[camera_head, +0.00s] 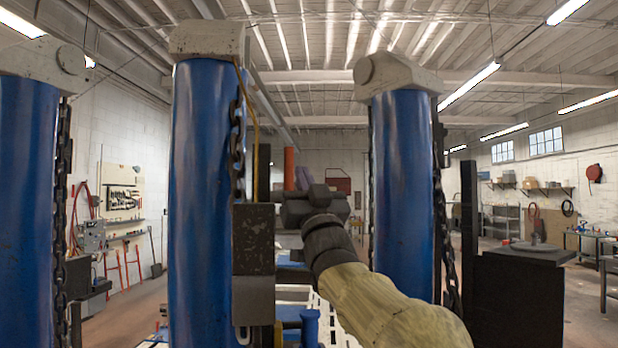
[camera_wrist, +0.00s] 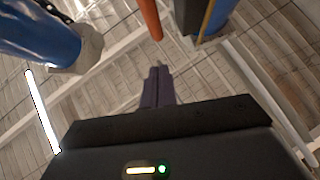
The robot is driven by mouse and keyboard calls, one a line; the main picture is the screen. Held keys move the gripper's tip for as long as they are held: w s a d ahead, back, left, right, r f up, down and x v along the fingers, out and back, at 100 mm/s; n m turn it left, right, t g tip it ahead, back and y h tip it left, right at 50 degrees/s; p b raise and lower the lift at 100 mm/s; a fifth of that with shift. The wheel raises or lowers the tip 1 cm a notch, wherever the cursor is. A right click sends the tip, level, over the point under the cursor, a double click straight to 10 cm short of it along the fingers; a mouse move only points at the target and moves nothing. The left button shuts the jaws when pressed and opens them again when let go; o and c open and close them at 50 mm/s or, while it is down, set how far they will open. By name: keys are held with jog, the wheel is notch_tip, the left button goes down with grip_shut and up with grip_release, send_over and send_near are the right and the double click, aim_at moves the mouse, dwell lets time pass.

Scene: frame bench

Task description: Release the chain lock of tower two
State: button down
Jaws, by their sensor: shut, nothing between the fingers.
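Three blue towers with pale caps stand before me: a left tower (camera_head: 25,200), a middle tower (camera_head: 200,190) and a right tower (camera_head: 402,190). No number shows on them, so I cannot tell which is tower two. Dark chains hang beside them: a left chain (camera_head: 62,190), a middle chain (camera_head: 238,150) and a right chain (camera_head: 442,210). A dark block (camera_head: 253,240) sits on the middle tower's right side, below its chain. My gripper (camera_head: 302,177) is between the middle and right towers, apart from both, with purple fingers shut and empty; they also show in the wrist view (camera_wrist: 157,85).
An orange post (camera_head: 289,168) stands behind my gripper; it also shows in the wrist view (camera_wrist: 150,18). A yellow cable (camera_head: 255,110) runs down beside the middle tower. A dark cabinet (camera_head: 515,300) stands at the right. Open floor shows at the far left and right.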

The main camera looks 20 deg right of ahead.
aim_at(290, 157)
jog(key=w+p, duration=0.1)
jog(key=w+r+p, duration=0.1)
jog(key=w+p, duration=0.1)
jog(key=w+r+p, duration=0.1)
jog(key=w, duration=0.1)
jog(key=shift+w+a+r+p, duration=0.15)
jog(key=shift+w+a+p, duration=0.05)
jog(key=shift+a+p, duration=0.1)
jog(key=shift+w, duration=0.3)
jog(key=shift+s, duration=0.1)
